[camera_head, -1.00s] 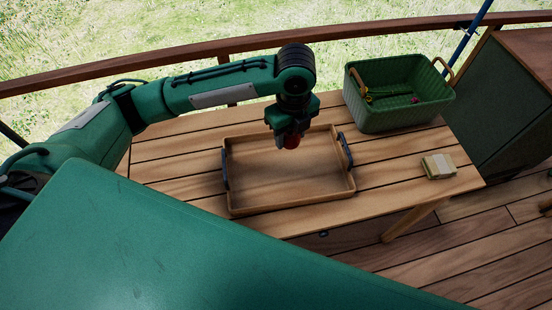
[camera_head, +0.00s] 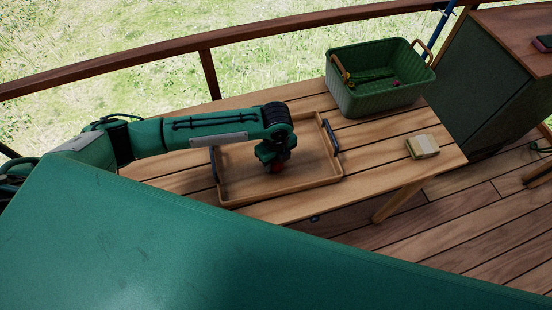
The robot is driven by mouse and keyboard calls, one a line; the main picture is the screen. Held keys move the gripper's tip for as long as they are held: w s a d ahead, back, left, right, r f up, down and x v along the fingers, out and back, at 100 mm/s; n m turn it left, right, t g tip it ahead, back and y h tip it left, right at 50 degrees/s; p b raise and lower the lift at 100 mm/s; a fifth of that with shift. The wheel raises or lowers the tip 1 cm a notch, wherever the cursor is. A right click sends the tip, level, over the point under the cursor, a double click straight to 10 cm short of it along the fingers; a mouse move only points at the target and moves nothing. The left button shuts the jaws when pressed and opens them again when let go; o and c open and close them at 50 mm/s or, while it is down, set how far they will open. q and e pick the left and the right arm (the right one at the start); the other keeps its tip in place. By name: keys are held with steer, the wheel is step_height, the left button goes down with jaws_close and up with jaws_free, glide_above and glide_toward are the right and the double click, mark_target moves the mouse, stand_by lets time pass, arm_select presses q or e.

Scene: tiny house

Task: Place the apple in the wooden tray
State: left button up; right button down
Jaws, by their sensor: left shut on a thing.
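The apple (camera_head: 277,168) is a small red shape at the tips of my left gripper (camera_head: 274,163). My left gripper is shut on it, and the fingers hide most of it. The wooden tray (camera_head: 324,182) lies flat on the slatted table, with a dark handle at its left and right ends. The gripper and the apple are over the inside of the tray, low down. I cannot tell whether the apple touches the tray floor. My left arm crosses the tray's back left part. My right gripper is not in view.
A green basket (camera_head: 375,100) with small items inside stands on the table (camera_head: 390,155) at the back right. A pale yellow block-like item (camera_head: 422,147) lies near the table's right end. A railing (camera_head: 150,74) runs behind, and a green cabinet (camera_head: 480,95) stands at right.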

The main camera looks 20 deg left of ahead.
arm_select(q)
steer(key=shift+f, duration=0.2)
steer(key=o, duration=1)
step_height(320, 180, up, 12)
steer(key=b, duration=0.1)
steer(key=shift+r+b, duration=0.15)
steer(key=shift+b, duration=0.15)
